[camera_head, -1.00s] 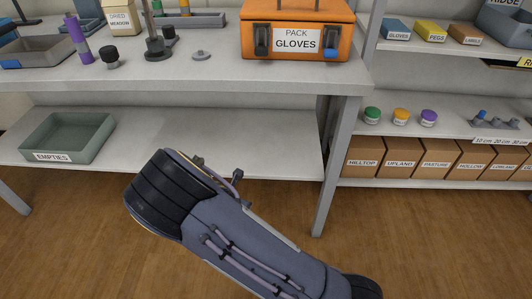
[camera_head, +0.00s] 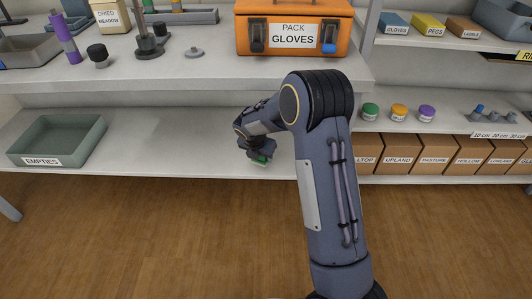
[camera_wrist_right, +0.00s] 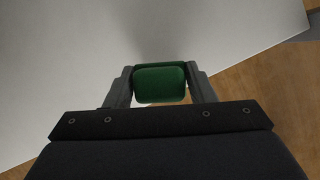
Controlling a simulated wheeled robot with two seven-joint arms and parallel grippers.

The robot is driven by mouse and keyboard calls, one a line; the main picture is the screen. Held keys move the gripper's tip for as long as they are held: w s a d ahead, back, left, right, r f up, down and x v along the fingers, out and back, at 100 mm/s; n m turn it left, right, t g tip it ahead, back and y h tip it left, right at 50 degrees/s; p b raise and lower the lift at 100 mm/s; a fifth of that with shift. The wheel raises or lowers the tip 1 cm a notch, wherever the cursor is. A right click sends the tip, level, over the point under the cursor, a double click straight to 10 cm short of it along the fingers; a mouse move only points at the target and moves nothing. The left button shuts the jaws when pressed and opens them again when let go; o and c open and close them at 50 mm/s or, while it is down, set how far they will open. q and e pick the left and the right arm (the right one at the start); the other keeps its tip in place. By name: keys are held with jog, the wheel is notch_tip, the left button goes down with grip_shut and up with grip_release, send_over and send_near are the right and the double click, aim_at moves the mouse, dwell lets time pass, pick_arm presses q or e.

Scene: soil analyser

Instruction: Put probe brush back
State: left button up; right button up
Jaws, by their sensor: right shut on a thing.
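My right gripper (camera_head: 257,160) is over the front part of the table's lower shelf. It is shut on a green thing (camera_wrist_right: 160,84), which sits between the two fingers in the right wrist view. Only a bit of this green thing (camera_head: 261,160) shows in the head view, under the wrist. I cannot tell from its visible end whether it is the probe brush. My left gripper is not in view.
The lower shelf (camera_head: 150,135) is bare between the EMPTIES tray (camera_head: 85,152) and my right arm. Above it, the tabletop holds the orange PACK GLOVES case (camera_head: 292,14), a dark stand (camera_head: 148,44) and a purple tube (camera_head: 64,42). Jars and boxes fill the right shelves.

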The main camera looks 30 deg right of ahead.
jog(key=w+d+b, duration=0.1)
jog(key=w+d, duration=0.2)
jog(key=d, duration=0.1)
jog(key=shift+w, duration=0.3)
notch_tip(320, 180, down, 4)
jog(key=shift+w+d+r+b, duration=0.1)
jog(key=shift+d+r+b, duration=0.05)
jog(key=shift+b, duration=1.1)
jog(key=shift+r, duration=0.1)
jog(key=o, duration=0.9)
